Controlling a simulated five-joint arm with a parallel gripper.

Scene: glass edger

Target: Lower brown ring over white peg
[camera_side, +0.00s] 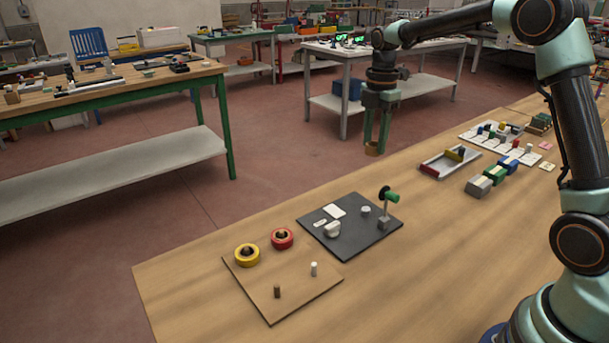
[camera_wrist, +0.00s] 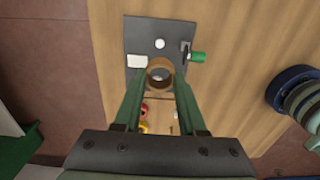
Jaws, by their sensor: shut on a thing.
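My gripper (camera_side: 375,146) is shut on the brown ring (camera_side: 371,150), which hangs at its fingertips high above the table. In the wrist view the brown ring (camera_wrist: 160,61) sits between the two green fingers, and the dark plate shows through its hole. The white peg (camera_side: 314,268) stands upright and bare on the thin brown board (camera_side: 284,288), well away from the ring in the side view. A brown peg (camera_side: 277,291) stands on the same board, near its front left.
A yellow ring (camera_side: 247,255) and a red ring (camera_side: 282,238) sit around pegs on the board. The dark plate (camera_side: 352,245) beside it carries white blocks and an upright post with a green knob (camera_side: 393,196). A grey tray (camera_side: 450,161) and blocks stand farther right.

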